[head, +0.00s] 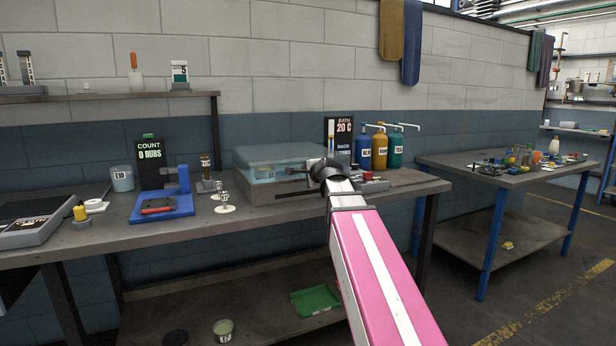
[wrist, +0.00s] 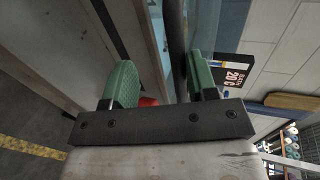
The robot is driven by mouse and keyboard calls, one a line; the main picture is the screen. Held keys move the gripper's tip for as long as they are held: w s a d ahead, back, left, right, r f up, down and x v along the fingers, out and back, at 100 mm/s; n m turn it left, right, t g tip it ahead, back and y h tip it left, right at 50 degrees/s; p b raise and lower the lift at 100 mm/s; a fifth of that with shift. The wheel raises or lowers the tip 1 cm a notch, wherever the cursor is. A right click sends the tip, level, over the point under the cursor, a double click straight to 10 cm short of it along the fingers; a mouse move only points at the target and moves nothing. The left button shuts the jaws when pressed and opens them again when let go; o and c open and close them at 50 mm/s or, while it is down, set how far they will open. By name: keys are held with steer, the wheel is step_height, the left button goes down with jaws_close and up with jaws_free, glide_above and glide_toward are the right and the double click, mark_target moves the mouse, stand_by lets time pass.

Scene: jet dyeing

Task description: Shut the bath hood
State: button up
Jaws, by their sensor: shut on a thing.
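The bath hood (head: 275,156) is a clear, bluish box-shaped cover on the grey bath unit (head: 262,192) on the workbench. It lies low over the unit; I cannot tell whether a gap is left under its edge. My gripper (head: 322,168) is at the right end of the hood, partly hidden by my own wrist. In the wrist view, the green fingers of my gripper (wrist: 163,84) stand either side of a dark bar (wrist: 176,45), which seems to be the hood's handle. The grip itself is hard to see in the head view.
The bath display (head: 344,126) reading 20 C stands behind my gripper. Blue, yellow and teal bottles (head: 380,150) are to its right. Small white-based pieces (head: 224,200) and a blue stand (head: 165,205) are left of the bath. A second table (head: 480,172) stands at the right.

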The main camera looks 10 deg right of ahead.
steer(key=shift+f, duration=0.1)
steer(key=v, duration=1.1)
steer(key=shift+w, duration=0.15)
step_height(320, 180, down, 25)
steer(key=s+a+n+g+h, duration=0.1)
steer(key=s+n+g, duration=0.2)
steer(key=n+g, duration=0.35)
steer(key=s+f+n+g+h, duration=0.1)
steer(key=s+f+n+g, duration=0.2)
steer(key=s+f, duration=0.3)
steer(key=s+f+n+g+h, duration=0.1)
steer(key=s+f+n+g, duration=0.3)
steer(key=f, duration=1.2)
steer(key=s+n, duration=0.1)
steer(key=s, duration=0.2)
steer(key=shift+d+f+h, duration=0.25)
steer(key=shift+f+h, duration=0.05)
steer(key=shift+f, duration=0.1)
